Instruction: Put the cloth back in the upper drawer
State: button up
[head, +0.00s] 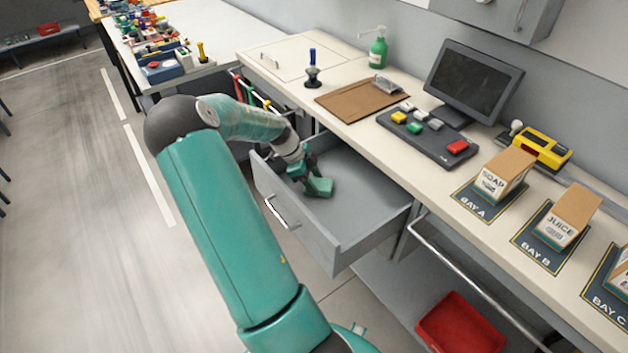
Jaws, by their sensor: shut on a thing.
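The upper drawer (365,205) is grey and pulled out from under the counter, with a bar handle on its front. My gripper (312,177) reaches down into the left part of the drawer. It is shut on the cloth (320,187), a small green piece low in the drawer, close to its floor. I cannot tell whether the cloth touches the floor. My gripper's fingers partly hide the cloth. The rest of the drawer floor looks bare.
The counter above holds a clipboard (350,100), a button panel (425,138), a monitor (472,85) and boxes on bay mats. A rail (470,280) runs along the counter's front at right. A red bin (460,325) sits below. The floor at left is clear.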

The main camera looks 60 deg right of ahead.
jog(key=shift+f, duration=0.15)
jog(key=o, duration=0.9)
jog(key=shift+o, duration=0.2)
jog(key=v, duration=1.2)
jog(key=shift+r, duration=0.2)
